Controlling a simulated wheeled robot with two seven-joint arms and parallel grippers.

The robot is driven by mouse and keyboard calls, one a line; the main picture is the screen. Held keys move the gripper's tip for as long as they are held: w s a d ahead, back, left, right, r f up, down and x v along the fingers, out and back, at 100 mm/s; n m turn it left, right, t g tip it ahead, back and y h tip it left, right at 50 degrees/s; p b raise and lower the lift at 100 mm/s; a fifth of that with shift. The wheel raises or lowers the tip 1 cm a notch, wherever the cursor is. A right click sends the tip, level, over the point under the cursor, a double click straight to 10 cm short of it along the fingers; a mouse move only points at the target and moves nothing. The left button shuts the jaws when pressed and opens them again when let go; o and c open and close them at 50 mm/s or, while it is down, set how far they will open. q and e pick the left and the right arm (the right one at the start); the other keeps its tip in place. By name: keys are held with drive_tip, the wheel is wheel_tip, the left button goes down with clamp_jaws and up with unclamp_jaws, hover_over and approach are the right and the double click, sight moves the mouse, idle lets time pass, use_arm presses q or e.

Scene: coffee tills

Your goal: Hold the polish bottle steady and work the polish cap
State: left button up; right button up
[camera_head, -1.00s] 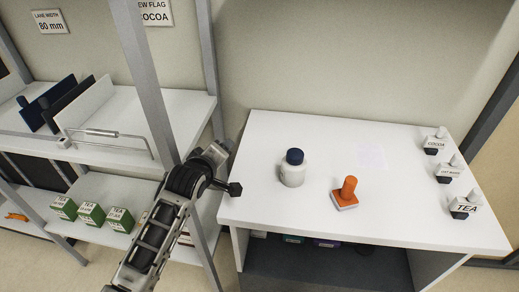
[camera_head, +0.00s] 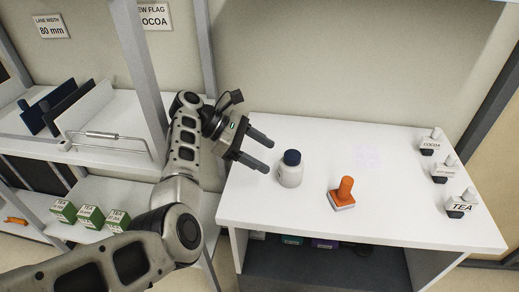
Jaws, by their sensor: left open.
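The polish bottle (camera_head: 290,175) is white and stands upright on the white table. Its dark blue polish cap (camera_head: 292,157) sits on top. My left gripper (camera_head: 267,153) is over the table's left part, just left of the bottle. Its two dark fingers are apart and point right toward the bottle, with nothing between them. The fingers look apart from the bottle. My right gripper is not in view.
An orange-handled stamp (camera_head: 343,192) stands right of the bottle. Stamps marked cocoa (camera_head: 429,146) and tea (camera_head: 461,207) and another line the table's right edge. Green tea boxes (camera_head: 90,217) sit on a lower left shelf. The table's back middle is clear.

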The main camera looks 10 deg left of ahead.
sight(284, 167)
use_arm(q)
drive_tip(key=x, duration=0.7)
drive_tip(key=shift+a+f, duration=0.2)
drive_tip(key=c, duration=1.2)
drive_tip(key=shift+c, duration=0.2)
drive_tip(key=shift+f, duration=0.1)
drive_tip(key=o, duration=1.4)
drive_tip(key=c, duration=1.3)
